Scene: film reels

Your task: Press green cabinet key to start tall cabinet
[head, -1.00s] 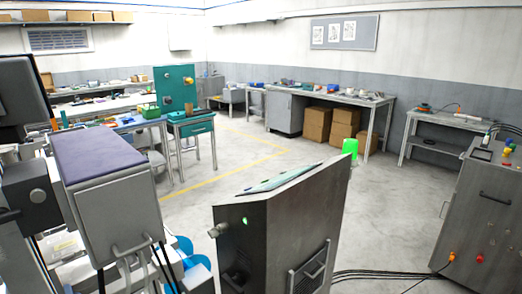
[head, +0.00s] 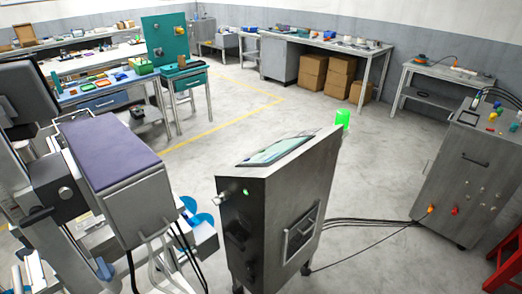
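A tall grey cabinet (head: 262,220) with a sloped screen panel (head: 275,150) on top stands in front of me, near the centre of the head view. A small glowing green key (head: 246,192) is on its left-hand face, next to a round metal knob (head: 222,195). A bright green cylinder (head: 342,119) shows at the cabinet's far right top edge; I cannot tell whether it is attached. Another grey cabinet (head: 465,165) at the right has several coloured buttons on its top. Neither of my grippers is in view.
A grey machine with a purple top (head: 108,150) fills the near left. Black cables (head: 365,224) run across the floor between the two cabinets. A red stand (head: 508,262) is at the lower right edge. Workbenches line the back; the floor (head: 240,120) in the middle is clear.

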